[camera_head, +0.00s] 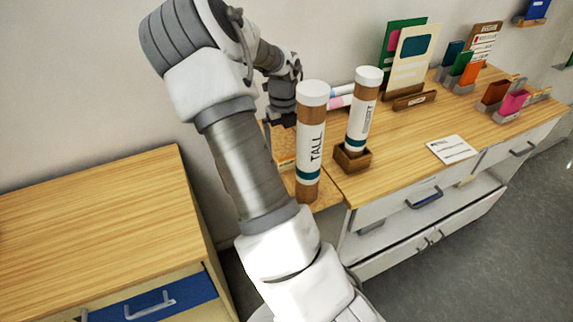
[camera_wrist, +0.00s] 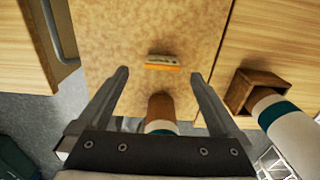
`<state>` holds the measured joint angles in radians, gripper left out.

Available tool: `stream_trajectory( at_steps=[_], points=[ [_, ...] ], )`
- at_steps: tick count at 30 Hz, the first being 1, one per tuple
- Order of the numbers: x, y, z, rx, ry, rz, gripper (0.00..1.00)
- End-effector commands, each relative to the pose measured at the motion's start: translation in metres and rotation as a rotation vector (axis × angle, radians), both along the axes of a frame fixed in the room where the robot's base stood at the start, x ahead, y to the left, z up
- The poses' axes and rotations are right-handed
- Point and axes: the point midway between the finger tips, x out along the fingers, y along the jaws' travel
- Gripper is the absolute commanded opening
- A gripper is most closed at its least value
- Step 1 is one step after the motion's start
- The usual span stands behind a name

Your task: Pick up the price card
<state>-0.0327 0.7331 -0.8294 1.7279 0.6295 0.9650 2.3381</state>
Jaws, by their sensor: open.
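In the head view this card (camera_head: 286,163) is partly hidden behind the tall tube. My gripper (camera_wrist: 158,78) is open and empty, its two fingers spread to either side below the card in the picture. In the head view my gripper (camera_head: 279,119) hangs above the board, partly behind the tube. The brown tube marked TALL (camera_head: 311,140) stands upright in front; it also shows between the fingers in the wrist view (camera_wrist: 160,108).
A shorter tube (camera_head: 362,110) stands in a wooden holder (camera_head: 352,160) to the right. A flat white printed sign (camera_head: 452,149) lies farther right. Card stands (camera_head: 413,100) and grey holders (camera_head: 505,115) line the table's back. A wooden cabinet (camera_head: 90,220) stands left.

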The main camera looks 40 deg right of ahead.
Motion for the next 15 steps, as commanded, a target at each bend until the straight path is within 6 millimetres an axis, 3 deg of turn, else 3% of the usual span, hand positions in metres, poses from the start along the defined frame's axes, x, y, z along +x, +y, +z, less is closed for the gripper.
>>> stream_trajectory(
  at_steps=[8, 15],
  points=[
    [-0.001, -0.001, -0.017, 0.000, 0.001, -0.001, 1.00],
    [-0.005, -0.004, -0.051, 0.002, 0.003, -0.001, 1.00]
  ],
)
